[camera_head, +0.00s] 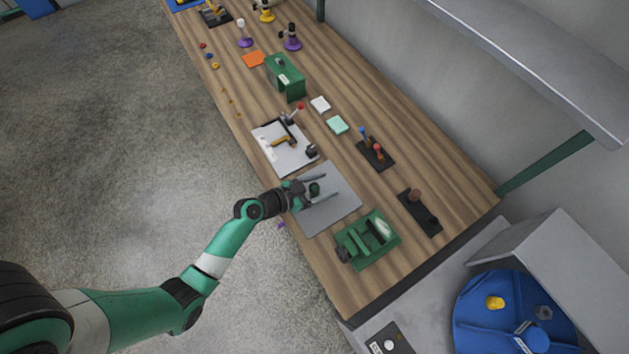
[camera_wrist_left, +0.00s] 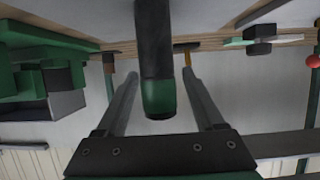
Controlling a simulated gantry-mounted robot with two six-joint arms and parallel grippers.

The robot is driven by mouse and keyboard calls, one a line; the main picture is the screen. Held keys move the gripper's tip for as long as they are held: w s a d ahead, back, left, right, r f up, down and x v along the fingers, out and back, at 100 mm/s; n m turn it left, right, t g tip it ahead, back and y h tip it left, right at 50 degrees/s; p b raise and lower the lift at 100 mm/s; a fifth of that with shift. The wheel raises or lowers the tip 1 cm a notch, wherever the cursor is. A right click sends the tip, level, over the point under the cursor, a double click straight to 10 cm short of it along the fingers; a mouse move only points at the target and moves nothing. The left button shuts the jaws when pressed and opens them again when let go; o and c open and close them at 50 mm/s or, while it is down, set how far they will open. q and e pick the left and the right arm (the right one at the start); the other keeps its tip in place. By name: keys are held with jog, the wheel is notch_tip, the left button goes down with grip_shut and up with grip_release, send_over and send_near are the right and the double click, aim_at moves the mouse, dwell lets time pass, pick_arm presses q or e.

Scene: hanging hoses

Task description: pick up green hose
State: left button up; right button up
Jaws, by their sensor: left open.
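A dark, round hose end with a green band (camera_wrist_left: 158,98) shows in the left wrist view, between my left fingers. In the head view, a small dark green piece (camera_head: 314,189) shows between the same fingers, over the grey mat (camera_head: 337,217). My left gripper (camera_head: 331,186) is open around it. In the left wrist view the two fingers (camera_wrist_left: 160,76) stand apart on either side of the hose, with a visible gap at each side. Most of the hose is out of view. My right gripper is not in view.
A green tool tray (camera_head: 350,243) stands close to the right of the mat. A white board with a clamp (camera_head: 276,156) lies beyond the mat. Dark racks (camera_head: 376,158) and a green box (camera_head: 287,80) are further along the wooden bench. A blue round tray (camera_head: 480,325) is at lower right.

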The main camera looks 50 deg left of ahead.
pick_arm(q)
grip_shut()
dwell(0.3)
